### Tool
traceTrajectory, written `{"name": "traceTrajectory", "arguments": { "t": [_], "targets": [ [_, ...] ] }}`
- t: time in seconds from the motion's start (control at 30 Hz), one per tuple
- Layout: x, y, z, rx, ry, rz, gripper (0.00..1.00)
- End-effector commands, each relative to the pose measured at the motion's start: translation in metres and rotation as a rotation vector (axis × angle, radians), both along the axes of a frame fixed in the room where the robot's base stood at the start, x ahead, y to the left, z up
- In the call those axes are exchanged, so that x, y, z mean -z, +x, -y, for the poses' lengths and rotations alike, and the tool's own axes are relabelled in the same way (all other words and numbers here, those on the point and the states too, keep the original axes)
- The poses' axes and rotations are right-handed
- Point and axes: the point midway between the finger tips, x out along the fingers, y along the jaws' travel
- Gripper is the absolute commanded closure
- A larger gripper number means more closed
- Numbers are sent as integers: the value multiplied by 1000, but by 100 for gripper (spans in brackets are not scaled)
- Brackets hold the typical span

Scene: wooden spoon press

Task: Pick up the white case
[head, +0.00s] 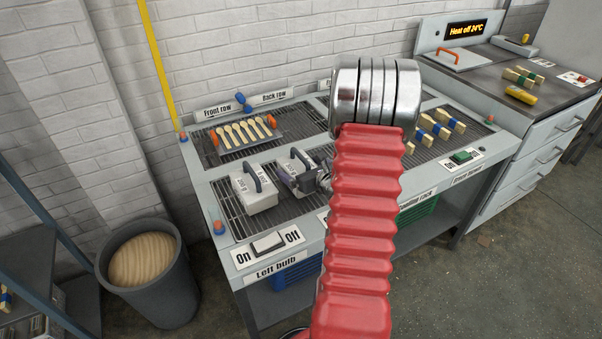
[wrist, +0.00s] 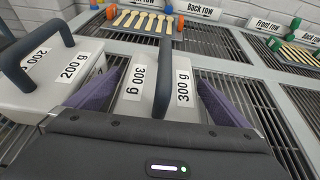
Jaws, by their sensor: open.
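Two white cases with dark handles stand side by side on the left grating of the bench. The one marked 200 g (head: 254,192) is at the left, and its near part shows at the left of the wrist view (wrist: 42,92). The one marked 300 g (head: 288,167) is to its right, partly covered by my gripper (head: 312,180). In the wrist view the open purple fingers (wrist: 162,95) lie on either side of the 300 g case (wrist: 147,85), its handle between them. Whether either finger touches it cannot be told. Its near bottom is hidden by my gripper's body.
A tray of wooden spoons (head: 240,133) lies behind the cases. The Left bulb switch (head: 268,243) is on the bench's front edge. The 200 g case stands close beside the left finger. Bare grating (wrist: 270,110) lies right of the right finger.

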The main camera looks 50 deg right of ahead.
Motion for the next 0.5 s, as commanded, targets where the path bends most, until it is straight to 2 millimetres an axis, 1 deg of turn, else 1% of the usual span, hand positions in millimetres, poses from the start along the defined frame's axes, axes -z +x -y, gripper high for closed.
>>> {"name": "traceTrajectory", "arguments": {
  "t": [0.27, 0.5],
  "targets": [
    [0, 0, 0, 0, 0, 0, 1],
    [0, -1, 0, 1, 0, 0, 18]
  ]
}}
